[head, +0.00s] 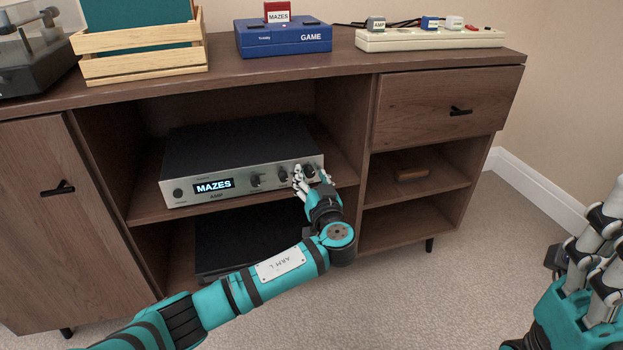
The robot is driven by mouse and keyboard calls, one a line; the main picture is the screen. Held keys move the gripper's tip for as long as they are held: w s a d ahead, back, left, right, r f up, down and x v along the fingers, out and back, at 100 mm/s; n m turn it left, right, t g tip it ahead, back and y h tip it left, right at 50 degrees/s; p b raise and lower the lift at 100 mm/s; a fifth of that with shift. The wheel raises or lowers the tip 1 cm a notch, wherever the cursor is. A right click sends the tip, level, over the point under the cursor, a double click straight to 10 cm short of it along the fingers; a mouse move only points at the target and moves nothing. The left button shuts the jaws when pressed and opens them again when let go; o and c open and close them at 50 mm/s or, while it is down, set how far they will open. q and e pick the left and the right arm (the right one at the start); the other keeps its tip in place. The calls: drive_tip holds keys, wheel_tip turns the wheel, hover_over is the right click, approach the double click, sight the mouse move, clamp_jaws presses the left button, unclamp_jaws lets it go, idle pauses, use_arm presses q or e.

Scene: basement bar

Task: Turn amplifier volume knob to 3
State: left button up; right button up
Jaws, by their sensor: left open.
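The amplifier (235,148) sits on the upper shelf of the cabinet. It has a black top and a silver front, with a lit display (214,187) reading "MAZES" and a row of knobs to its right. My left gripper (311,176) is open at the right end of the amplifier's front. Its fingers lie to either side of the rightmost knob (309,170), which shows between them; I cannot tell whether they touch it. The knob's scale marks are too small to read. My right gripper (604,237) is at the lower right, away from the cabinet.
A dark device (240,245) is on the lower shelf, partly hidden by my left arm. A brown object (411,175) lies in the right compartment. On top stand a wooden crate (140,66), a blue game console (283,38) and a power strip (430,40). Carpet in front is clear.

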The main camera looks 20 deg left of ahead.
use_arm(q)
clamp_jaws()
drive_tip(key=shift+m+p, duration=0.3)
